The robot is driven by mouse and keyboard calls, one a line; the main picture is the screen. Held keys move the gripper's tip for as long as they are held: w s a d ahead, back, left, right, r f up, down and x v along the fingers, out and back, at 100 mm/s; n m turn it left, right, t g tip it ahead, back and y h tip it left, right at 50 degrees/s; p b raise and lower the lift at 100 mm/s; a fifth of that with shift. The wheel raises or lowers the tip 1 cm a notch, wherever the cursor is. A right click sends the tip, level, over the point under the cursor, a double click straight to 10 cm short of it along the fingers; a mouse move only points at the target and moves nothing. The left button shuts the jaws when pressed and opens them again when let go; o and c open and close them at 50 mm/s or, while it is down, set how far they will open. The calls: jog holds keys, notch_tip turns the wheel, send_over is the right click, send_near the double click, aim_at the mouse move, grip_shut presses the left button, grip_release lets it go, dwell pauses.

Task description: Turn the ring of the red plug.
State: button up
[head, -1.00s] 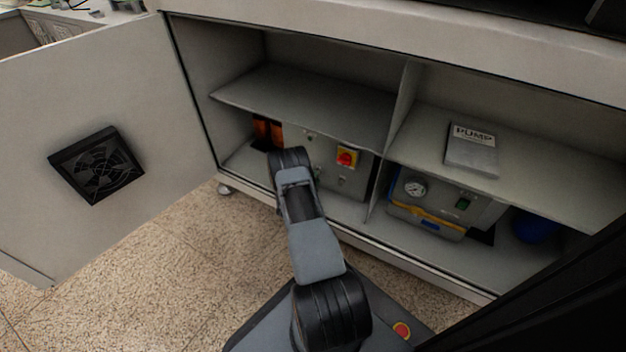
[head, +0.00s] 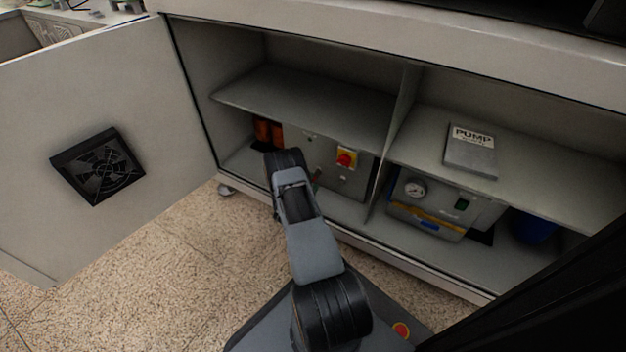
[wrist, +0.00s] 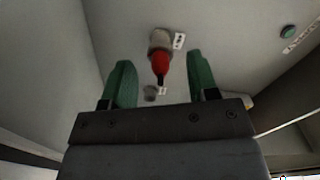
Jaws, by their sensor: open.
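The red plug (wrist: 160,66) shows in the wrist view, set at a pale round socket (wrist: 159,41) on a grey panel. Its ring cannot be made out clearly. My gripper (wrist: 161,75) has two green fingers spread apart, one on each side of the plug, with gaps to it. In the head view my arm reaches into the lower left compartment of the cabinet, and my fingers are hidden there behind the arm. A small reddish piece (head: 316,175) shows just right of my arm on the panel, possibly part of the plug.
A shelf (head: 305,102) lies above, a divider (head: 378,190) to the right. A pump unit with a gauge (head: 415,188) sits beyond. The cabinet door (head: 150,100) stands open.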

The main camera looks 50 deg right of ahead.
jog(key=p+v, duration=0.3)
jog(key=v, duration=0.9)
jog(key=shift+p, duration=0.3)
jog(key=s+a+r+m+g+y+p, duration=0.1)
jog(key=a+r+m+g+y+p, duration=0.15)
jog(key=r+m+p, duration=0.8)
jog(key=s+a+r+m+g+y+p, duration=0.1)
jog(key=s+r+m+g+p, duration=0.3)
jog(key=r, duration=1.4)
jog(key=w+a+r+m+g+y+p, duration=0.15)
jog(key=r+m+p, duration=0.25)
jog(key=r+m, duration=0.7)
jog(key=s+a+r+m+t+y+p, duration=0.2)
jog(key=s+a+r+m+y+p, duration=0.1)
jog(key=r, duration=0.8)
jog(key=s+a+r+m+t+y+p, duration=0.2)
jog(key=a+r+m+y+p, duration=0.3)
jog(key=a+r+m+p, duration=0.3)
jog(key=s+a+r+m+t+y+p, duration=0.3)
jog(key=a+r+p, duration=0.5)
jog(key=r, duration=0.7)
jog(key=s+a+m+y, duration=0.1)
jog(key=m, duration=0.1)
jog(key=shift+s+m, duration=0.25)
jog(key=shift+m, duration=0.1)
jog(key=shift+a+r+m+y, duration=0.2)
jog(key=shift+a+m+y, duration=0.1)
jog(key=shift+a, duration=0.1)
jog(key=shift+c, duration=0.3)
